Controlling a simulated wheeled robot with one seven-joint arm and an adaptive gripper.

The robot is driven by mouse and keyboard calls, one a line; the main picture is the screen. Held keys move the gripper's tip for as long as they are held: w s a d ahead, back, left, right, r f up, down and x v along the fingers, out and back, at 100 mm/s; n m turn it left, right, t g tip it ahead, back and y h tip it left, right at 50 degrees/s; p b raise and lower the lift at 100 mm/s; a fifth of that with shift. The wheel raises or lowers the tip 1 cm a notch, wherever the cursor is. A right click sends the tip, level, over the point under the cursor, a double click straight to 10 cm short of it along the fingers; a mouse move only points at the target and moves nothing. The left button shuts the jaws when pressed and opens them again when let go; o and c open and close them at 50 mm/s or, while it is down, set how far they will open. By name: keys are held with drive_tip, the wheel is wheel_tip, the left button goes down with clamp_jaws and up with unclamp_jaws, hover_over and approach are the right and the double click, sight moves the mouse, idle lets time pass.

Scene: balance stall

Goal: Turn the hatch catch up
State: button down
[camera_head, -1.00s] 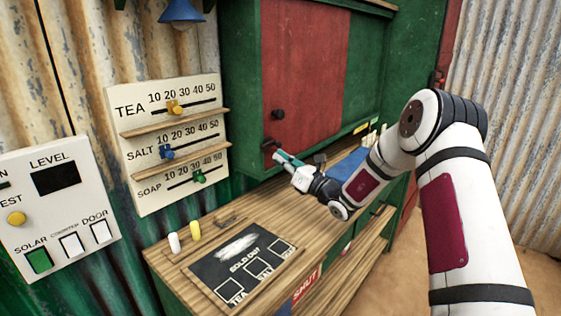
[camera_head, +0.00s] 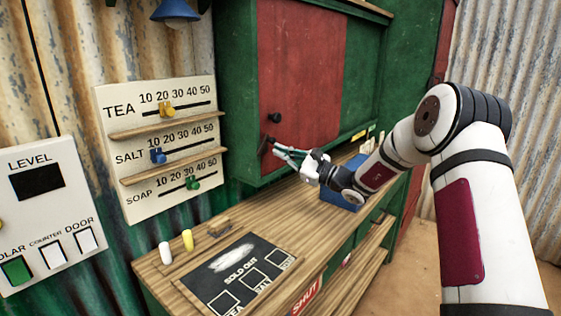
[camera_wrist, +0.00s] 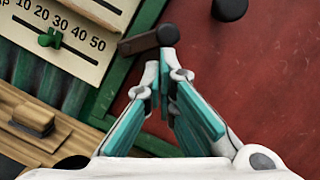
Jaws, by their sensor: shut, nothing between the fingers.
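The hatch catch (camera_head: 265,145) is a small dark bar at the lower left of the red hatch door (camera_head: 300,75). In the head view it slants down and left from its pivot. In the wrist view the catch (camera_wrist: 140,43) is a brown bar reaching left from a round black pivot. My gripper (camera_head: 275,147) is shut and empty, its teal fingers pointing at the catch. In the wrist view the tips of my gripper (camera_wrist: 160,62) lie just below the pivot in the picture. I cannot tell whether they touch the catch.
A black knob (camera_head: 274,117) sits on the door above the catch. A slider board (camera_head: 160,150) hangs left of the hatch. Below is a wooden counter (camera_head: 225,225) with a sold-out board (camera_head: 238,272), white and yellow pegs and a blue box (camera_head: 342,190).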

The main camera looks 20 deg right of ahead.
drive_tip(key=n, duration=0.2)
drive_tip(key=r+n+g+b, duration=0.1)
drive_tip(key=n, duration=0.1)
drive_tip(key=r+n+b, duration=0.1)
drive_tip(key=n, duration=0.1)
drive_tip(key=shift+a+g+y, duration=0.15)
drive_tip(key=shift+g+y, duration=0.15)
drive_tip(key=shift+g, duration=0.1)
drive_tip(key=s+d+f+b, duration=0.2)
drive_tip(key=s+d+f, duration=0.2)
drive_tip(key=d, duration=0.5)
drive_tip(key=shift+s+d+f+b, duration=0.2)
drive_tip(key=shift+s+d+b, duration=0.15)
drive_tip(key=shift+s, duration=0.25)
